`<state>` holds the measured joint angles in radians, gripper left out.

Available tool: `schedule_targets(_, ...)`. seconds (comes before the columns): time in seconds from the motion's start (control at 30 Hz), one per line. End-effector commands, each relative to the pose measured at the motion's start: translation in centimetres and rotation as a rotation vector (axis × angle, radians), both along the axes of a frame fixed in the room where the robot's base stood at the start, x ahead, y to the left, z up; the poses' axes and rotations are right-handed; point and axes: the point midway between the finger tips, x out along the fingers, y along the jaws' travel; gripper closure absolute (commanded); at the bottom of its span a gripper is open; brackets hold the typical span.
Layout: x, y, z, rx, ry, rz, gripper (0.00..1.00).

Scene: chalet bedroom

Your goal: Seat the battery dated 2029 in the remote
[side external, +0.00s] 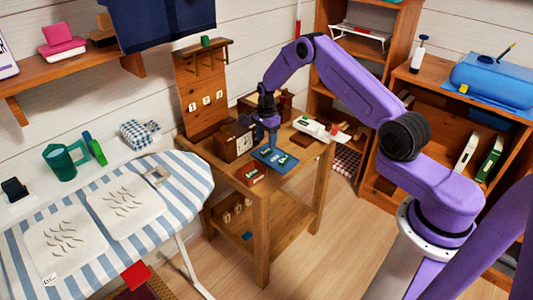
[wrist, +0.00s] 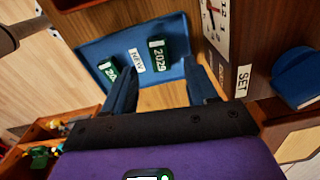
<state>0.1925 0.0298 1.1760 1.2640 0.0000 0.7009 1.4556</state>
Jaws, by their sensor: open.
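The green battery marked 2029 (wrist: 157,50) lies on a blue tray (wrist: 97,52), beside a white NEW label (wrist: 136,60). A second green battery (wrist: 109,71) lies to the left, its number partly hidden by my finger. My gripper (wrist: 161,72) is open and empty, its blue fingers apart near the tray's edge. In the side view my gripper (side external: 272,138) hangs above the small wooden table, close to the blue tray (side external: 268,161). A long pale object (side external: 313,128), possibly the remote, lies at the table's right; its battery slot cannot be made out.
A red box (side external: 250,175) sits at the table's front. An open box of small items (wrist: 45,132) shows lower left. A striped ironing board (side external: 180,170) stands left.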

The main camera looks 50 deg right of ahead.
Motion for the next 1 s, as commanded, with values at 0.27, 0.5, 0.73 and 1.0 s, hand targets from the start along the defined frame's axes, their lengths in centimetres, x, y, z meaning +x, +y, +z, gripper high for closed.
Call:
schedule_targets(0.27,-0.1,0.0,-3.8,0.001,0.001,0.001,0.43)
schedule_targets(0.5,-0.1,-0.1,-4.5,0.001,-0.001,0.000,0.43)
schedule_targets(0.73,-0.1,0.0,-4.4,0.001,0.000,0.001,0.78)
schedule_targets(1.0,-0.1,0.0,-4.4,0.001,0.000,0.001,1.00)
